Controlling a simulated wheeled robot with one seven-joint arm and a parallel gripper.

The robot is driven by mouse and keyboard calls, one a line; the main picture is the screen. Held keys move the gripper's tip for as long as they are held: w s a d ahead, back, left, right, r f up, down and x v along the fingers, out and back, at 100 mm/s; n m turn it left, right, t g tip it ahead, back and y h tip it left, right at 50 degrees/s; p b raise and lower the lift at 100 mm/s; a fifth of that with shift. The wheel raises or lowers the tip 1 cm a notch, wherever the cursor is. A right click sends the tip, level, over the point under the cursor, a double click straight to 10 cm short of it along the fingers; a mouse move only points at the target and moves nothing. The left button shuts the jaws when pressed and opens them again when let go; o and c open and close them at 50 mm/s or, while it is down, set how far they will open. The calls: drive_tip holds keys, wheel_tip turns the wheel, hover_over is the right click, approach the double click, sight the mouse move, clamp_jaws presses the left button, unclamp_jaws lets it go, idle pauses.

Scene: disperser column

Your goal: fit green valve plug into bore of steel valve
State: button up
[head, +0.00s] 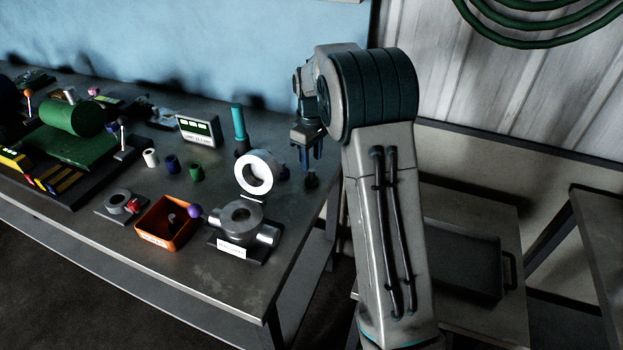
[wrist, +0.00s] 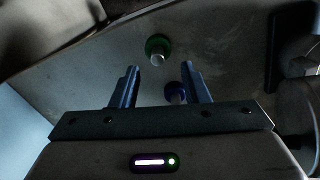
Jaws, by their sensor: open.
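The steel valve (head: 241,216) stands on a dark labelled base near the table's front edge, its round bore facing up. A dark green plug (head: 311,181) stands near the table's right edge, just below my gripper (head: 307,157). In the wrist view the green plug (wrist: 158,45) has a pale stem and lies beyond the fingertips, apart from them. My gripper (wrist: 160,80) is open, with nothing between its fingers. A blue plug (wrist: 175,92) shows close to the right finger, partly hidden by it.
A white ring (head: 257,173) stands behind the valve. An orange bin (head: 163,222) is left of it. A teal-topped post (head: 239,122) rises behind the ring.

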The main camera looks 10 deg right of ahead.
sight(311, 170)
drive_tip(key=shift+w+f+p, duration=0.2)
drive_tip(key=shift+f+p, duration=0.55)
drive_tip(key=shift+f, duration=2.05)
drive_tip(key=shift+c, duration=0.3)
clamp_jaws()
